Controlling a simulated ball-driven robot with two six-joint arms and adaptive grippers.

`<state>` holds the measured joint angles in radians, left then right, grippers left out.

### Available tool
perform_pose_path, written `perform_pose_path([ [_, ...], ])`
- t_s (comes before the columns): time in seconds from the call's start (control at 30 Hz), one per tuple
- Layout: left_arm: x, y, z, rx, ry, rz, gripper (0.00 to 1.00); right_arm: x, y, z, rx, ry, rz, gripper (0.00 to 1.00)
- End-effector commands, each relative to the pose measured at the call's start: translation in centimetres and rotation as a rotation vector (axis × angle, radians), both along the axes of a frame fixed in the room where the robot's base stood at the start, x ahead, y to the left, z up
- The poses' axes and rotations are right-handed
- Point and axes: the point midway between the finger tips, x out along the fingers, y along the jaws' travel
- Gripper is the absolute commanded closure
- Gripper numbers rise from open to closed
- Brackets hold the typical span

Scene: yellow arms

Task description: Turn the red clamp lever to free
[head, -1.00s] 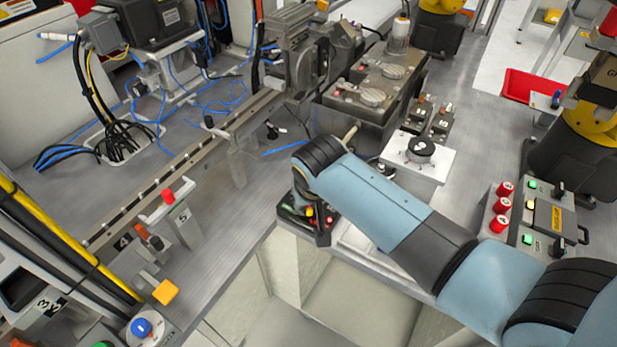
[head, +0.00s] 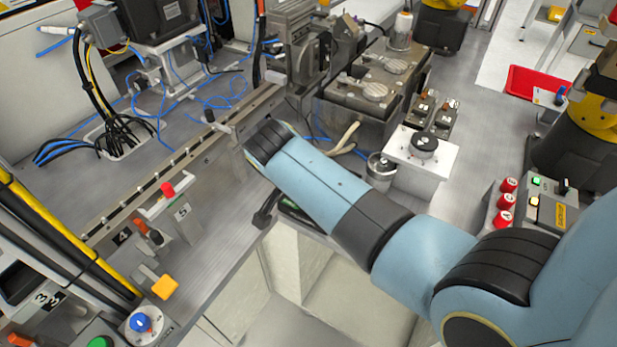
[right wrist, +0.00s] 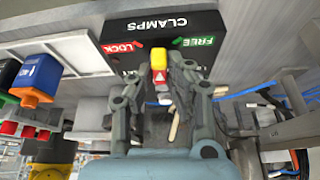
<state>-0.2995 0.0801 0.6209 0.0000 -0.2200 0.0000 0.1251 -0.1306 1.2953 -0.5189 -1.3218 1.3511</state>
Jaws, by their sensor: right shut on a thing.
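In the right wrist view the dark clamp panel (right wrist: 175,28) carries the word CLAMPS, a red LOCK label (right wrist: 122,47) and a green FREE label (right wrist: 194,41). The clamp lever (right wrist: 161,75), red with a yellow end, stands between the two labels. My right gripper (right wrist: 160,80) has one finger on each side of the lever and is shut on it. The exact finger contact is hard to see. In the head view my right arm hides the gripper, the lever and most of the panel. My left gripper is not in view.
In the head view a long rail (head: 185,158) runs along the left of the bench. A white block with a black knob (head: 424,143) and a grey machine block (head: 350,103) stand beyond my right arm. Red buttons (head: 504,202) are at the right. The bench ends below the arm.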

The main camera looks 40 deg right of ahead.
Motion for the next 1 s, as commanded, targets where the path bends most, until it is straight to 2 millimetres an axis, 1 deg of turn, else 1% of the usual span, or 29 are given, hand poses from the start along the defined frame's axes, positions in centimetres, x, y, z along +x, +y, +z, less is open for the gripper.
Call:
perform_pose_path([
  [0.3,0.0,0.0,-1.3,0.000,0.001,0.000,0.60,0.3,0.0,-0.1,0.000,-0.001,-0.297,1.00],
  [0.6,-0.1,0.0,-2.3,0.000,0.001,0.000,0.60,0.3,0.0,-0.1,0.000,-0.001,-0.542,1.00],
  [0.8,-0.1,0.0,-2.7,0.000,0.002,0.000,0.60,0.3,0.0,-0.1,0.001,-0.001,-0.654,1.00],
  [1.0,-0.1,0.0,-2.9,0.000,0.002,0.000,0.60,0.3,0.0,-0.1,0.001,-0.001,-0.717,1.00],
])
